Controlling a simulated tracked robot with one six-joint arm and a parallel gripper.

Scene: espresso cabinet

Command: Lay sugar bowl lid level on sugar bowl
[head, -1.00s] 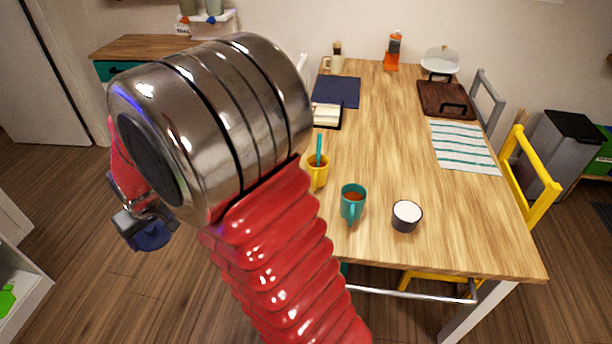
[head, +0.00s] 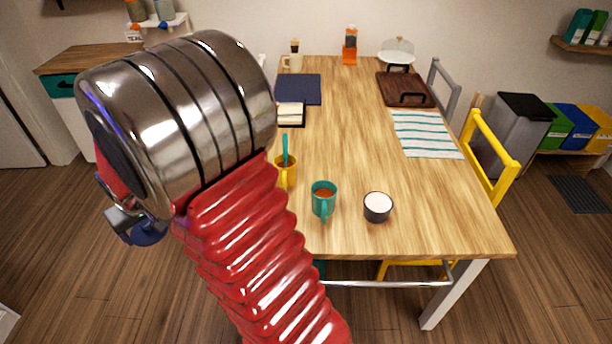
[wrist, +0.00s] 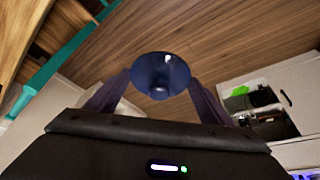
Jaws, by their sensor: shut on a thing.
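The sugar bowl (head: 378,212) is a small dark cup filled with white, standing open near the front edge of the table. My gripper (head: 137,222) is at the left in the head view, out over the floor and away from the table. It is shut on the dark blue sugar bowl lid (head: 148,236), which is partly hidden behind my arm. In the wrist view the round lid (wrist: 161,76) sits between the two fingers of my gripper (wrist: 158,92).
A teal mug (head: 323,203) stands just left of the bowl, and a yellow cup (head: 287,178) with a teal utensil is farther left. A striped cloth (head: 427,135) and a brown tray (head: 388,91) lie toward the back right. The table middle is clear.

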